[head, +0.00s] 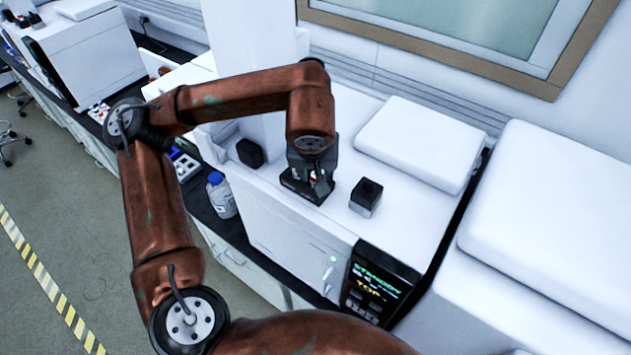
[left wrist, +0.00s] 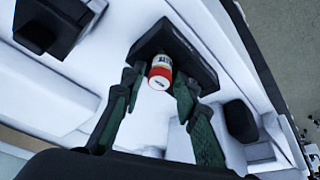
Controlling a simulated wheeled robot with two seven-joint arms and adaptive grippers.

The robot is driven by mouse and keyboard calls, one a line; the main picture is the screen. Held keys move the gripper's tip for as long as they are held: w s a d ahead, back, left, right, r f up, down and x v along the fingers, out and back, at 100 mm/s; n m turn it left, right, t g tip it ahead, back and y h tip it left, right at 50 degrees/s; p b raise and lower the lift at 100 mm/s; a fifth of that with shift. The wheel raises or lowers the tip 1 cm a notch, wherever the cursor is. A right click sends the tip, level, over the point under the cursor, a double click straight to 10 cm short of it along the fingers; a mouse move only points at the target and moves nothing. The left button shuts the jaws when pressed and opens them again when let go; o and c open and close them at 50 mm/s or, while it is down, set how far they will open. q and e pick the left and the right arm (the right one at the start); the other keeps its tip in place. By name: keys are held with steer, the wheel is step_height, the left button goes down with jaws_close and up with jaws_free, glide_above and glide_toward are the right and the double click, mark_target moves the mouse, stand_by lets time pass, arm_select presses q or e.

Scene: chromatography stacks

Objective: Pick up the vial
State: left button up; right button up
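The vial (left wrist: 160,72) has a white label and a red band, and its pale end faces the left wrist camera. It stands in or on a black holder (left wrist: 190,55), which also shows in the head view (head: 300,190) on top of the white instrument. My left gripper (left wrist: 157,88) is open, with one green-black finger on each side of the vial's near end. No clear contact shows. In the head view my left gripper (head: 314,179) is low over the holder and mostly hides the vial. My right gripper is not in view.
A black block (head: 366,194) stands right of the holder and a rounded black object (head: 250,152) left of it. A blue-capped bottle (head: 221,196) stands on the dark bench in front. A white lid (head: 420,145) lies behind. A display panel (head: 376,288) is at the instrument's front right.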

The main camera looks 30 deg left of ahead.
arm_select(q)
jaws_close()
